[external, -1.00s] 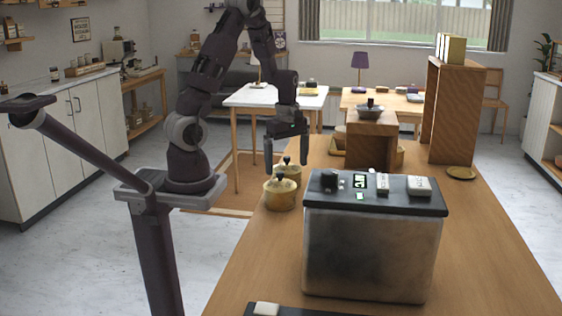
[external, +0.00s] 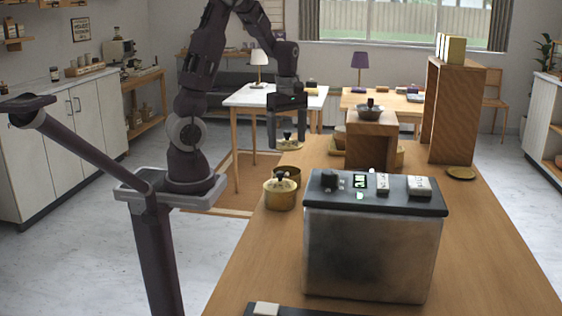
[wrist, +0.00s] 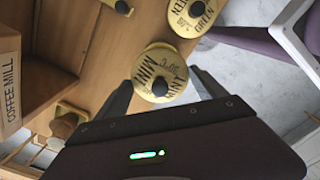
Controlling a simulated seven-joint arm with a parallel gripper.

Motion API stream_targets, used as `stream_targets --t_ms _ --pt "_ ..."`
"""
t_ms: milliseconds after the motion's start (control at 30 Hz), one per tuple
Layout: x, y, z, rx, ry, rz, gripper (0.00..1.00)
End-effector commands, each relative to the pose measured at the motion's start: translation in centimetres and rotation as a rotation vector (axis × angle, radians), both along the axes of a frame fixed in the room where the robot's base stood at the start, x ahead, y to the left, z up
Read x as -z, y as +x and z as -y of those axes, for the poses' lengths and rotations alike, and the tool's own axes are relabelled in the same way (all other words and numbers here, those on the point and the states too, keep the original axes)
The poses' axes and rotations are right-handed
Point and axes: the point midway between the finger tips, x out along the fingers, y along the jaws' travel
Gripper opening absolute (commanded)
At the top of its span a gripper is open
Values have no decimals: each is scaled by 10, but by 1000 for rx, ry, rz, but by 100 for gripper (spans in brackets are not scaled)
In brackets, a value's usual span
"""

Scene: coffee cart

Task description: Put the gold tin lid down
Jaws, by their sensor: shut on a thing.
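In the wrist view the lid (wrist: 160,72), lettered "MINT", sits between my fingers. Below it in the external view, an uncovered gold tin (external: 290,178) stands on the wooden counter, partly hidden by a nearer gold tin (external: 280,196) with a dark-knobbed lid on. The wrist view also shows a gold top lettered "GREEN" (wrist: 192,14) and another gold piece with a dark knob, cut off by the top edge.
A metal machine (external: 370,250) with a dark top stands at the front of the counter. A wooden stand (external: 371,145) and a taller wooden box (external: 455,115) stand farther back. A gold dish (external: 461,173) lies at right. The counter between machine and stand is clear.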

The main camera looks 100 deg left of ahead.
Motion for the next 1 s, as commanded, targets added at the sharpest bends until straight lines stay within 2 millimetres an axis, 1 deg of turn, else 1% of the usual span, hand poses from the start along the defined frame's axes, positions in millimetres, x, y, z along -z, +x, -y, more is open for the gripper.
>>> stream_targets --t_ms 33,67,167,267,367,400,467,500,567,600,667,700,867,933,1000 --pt "-10 1 -1 2 4 3 42" --pt "-14 1 0 7 3 1 42" --pt "-20 8 5 82 2 -4 42" --pt "-15 26 19 277 3 -15 42" --pt "-4 50 40 552 4 -24 42" --pt "0 59 50 669 5 -28 42" --pt "6 73 66 846 5 -32 42" --pt "10 82 77 964 6 -34 42" --pt "17 94 95 1140 6 -35 42" --pt "21 101 107 1255 5 -37 42" --pt "26 110 125 1421 3 -35 42" --pt "30 115 138 1526 3 -35 42" --pt "42 127 185 1910 -1 -25 42" --pt "46 127 205 2053 -5 -19 42" --pt "49 123 224 2181 -10 -10 42"
